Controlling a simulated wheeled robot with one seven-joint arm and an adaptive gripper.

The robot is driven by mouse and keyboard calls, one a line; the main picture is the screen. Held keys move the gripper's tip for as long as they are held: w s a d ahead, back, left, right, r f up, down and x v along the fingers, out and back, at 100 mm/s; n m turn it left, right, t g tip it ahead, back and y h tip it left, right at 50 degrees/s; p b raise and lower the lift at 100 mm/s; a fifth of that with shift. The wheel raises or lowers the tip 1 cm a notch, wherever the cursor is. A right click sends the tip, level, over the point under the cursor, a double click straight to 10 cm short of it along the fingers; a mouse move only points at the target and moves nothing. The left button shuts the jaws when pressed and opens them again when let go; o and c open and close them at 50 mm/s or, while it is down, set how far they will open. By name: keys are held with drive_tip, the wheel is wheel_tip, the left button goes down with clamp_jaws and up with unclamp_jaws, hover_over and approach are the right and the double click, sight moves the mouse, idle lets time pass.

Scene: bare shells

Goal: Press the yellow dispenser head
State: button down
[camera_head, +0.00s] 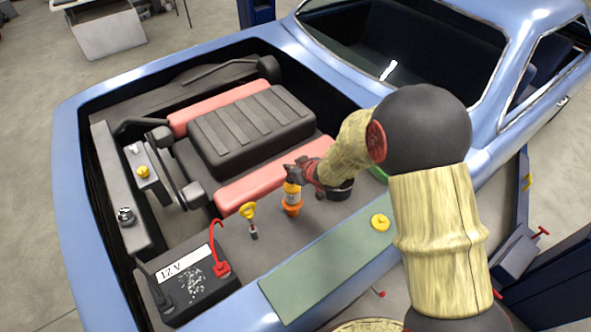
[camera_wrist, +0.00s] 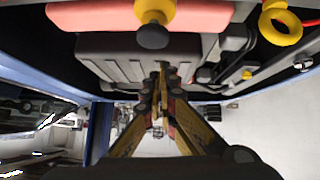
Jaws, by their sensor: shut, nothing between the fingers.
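The dispenser is a small upright bottle with a pale label and an orange base (camera_head: 291,210). It stands in the engine bay, and its yellow head (camera_head: 292,187) shows just under my gripper (camera_head: 291,171). My gripper is shut and empty, close above the head; I cannot tell whether they touch. In the wrist view the shut fingers (camera_wrist: 160,95) converge at the middle. A yellow part with a dark round knob (camera_wrist: 153,36) is at the top edge there, probably the dispenser, partly cut off.
A yellow-handled dipstick (camera_head: 248,211) stands left of the dispenser; its ring (camera_wrist: 280,22) shows in the wrist view. A 12 V battery (camera_head: 190,280) with a red cable is at front left. The ribbed engine cover (camera_head: 250,130) lies behind. A yellow cap (camera_head: 380,222) is at right.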

sight(292, 182)
drive_tip(key=shift+d+f, duration=0.15)
drive_tip(key=shift+f, duration=1.4)
